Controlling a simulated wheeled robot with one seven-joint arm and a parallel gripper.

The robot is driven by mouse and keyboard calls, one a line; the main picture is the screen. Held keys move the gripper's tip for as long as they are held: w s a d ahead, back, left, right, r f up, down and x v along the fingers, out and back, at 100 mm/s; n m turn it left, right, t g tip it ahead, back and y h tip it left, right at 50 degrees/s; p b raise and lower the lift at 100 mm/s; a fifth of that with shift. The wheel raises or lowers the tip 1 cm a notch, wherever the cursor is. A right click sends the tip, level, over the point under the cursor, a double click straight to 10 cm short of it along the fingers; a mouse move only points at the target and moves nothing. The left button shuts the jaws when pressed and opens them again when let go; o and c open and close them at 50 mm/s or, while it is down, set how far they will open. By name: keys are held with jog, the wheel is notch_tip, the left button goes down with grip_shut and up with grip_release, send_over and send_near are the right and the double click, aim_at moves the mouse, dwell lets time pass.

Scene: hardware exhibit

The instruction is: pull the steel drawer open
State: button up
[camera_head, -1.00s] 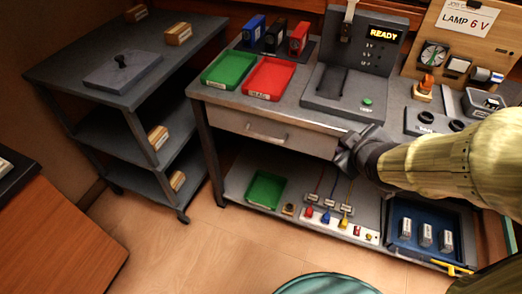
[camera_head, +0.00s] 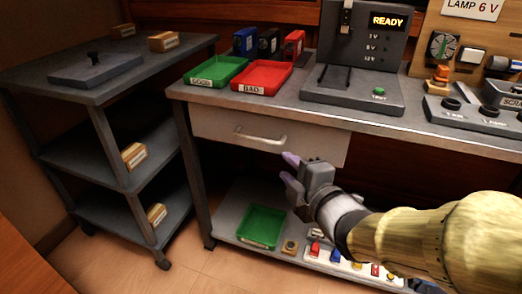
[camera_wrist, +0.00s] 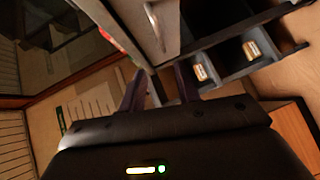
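The steel drawer (camera_head: 318,143) sits under the workbench top, its front looking flush with the bench. Its bar handle (camera_head: 262,138) is on the front, and the handle also shows in the wrist view (camera_wrist: 153,26) near the top. My gripper (camera_head: 287,168) is just in front of the drawer, a little below and to the right of the handle. In the wrist view my gripper's two fingers (camera_wrist: 159,86) stand apart with nothing between them. The handle lies beyond the fingertips, and no contact shows.
A green tray (camera_head: 216,71) and a red tray (camera_head: 262,78) lie on the bench beside a test stand (camera_head: 352,92). Below, a shelf holds another green tray (camera_head: 262,226). A grey cart (camera_head: 60,85) stands to the left. Floor between cart and bench is clear.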

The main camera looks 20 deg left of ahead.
aim_at(254, 139)
jog(key=shift+s+a+f, duration=0.1)
jog(key=shift+a, duration=0.1)
jog(key=shift+a+p, duration=0.15)
jog(key=shift+p, duration=0.25)
jog(key=p+x, duration=0.5)
jog(key=x, duration=1.2)
jog(key=shift+a, duration=0.15)
grip_shut()
